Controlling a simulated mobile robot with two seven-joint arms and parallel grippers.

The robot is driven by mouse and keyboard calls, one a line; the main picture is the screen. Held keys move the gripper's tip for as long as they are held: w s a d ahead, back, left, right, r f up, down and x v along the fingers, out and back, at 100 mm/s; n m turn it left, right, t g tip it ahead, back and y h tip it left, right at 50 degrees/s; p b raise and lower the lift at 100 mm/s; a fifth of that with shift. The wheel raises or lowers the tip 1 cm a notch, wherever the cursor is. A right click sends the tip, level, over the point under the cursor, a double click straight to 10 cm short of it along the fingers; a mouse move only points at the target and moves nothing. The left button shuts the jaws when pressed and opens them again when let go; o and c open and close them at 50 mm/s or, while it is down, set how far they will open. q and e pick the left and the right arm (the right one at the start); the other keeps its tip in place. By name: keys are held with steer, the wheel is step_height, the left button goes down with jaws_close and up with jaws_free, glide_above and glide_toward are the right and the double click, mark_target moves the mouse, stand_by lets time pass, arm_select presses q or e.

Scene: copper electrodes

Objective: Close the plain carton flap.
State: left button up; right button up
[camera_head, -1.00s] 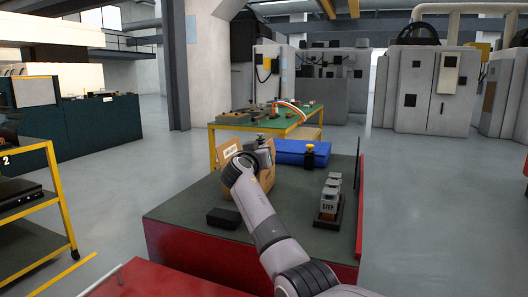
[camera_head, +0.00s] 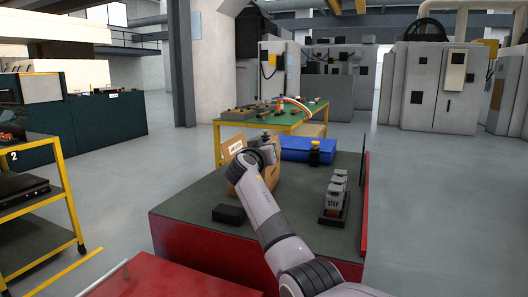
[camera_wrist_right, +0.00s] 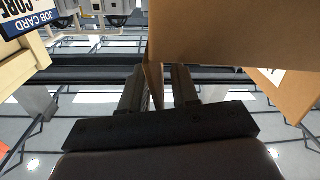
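A brown carton (camera_head: 271,178) stands on the dark green top of a red bench, partly hidden behind my right wrist. A panel with a white label (camera_head: 236,147) stands up at its left side; I cannot tell from the head view which flap is the plain one. My right gripper (camera_head: 266,140) is at the carton's top. In the right wrist view, the two fingers (camera_wrist_right: 158,90) are apart, with a brown cardboard edge (camera_wrist_right: 154,76) showing between them; I cannot tell if they touch it. More carton cardboard (camera_wrist_right: 230,35) fills the upper right. My left gripper is not in view.
The bench top (camera_head: 190,211) is bare at the left.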

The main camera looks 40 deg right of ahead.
steer(key=v, duration=0.6)
steer(key=shift+s+a, duration=0.25)
steer(key=shift+a, duration=0.05)
steer(key=shift+f, duration=0.15)
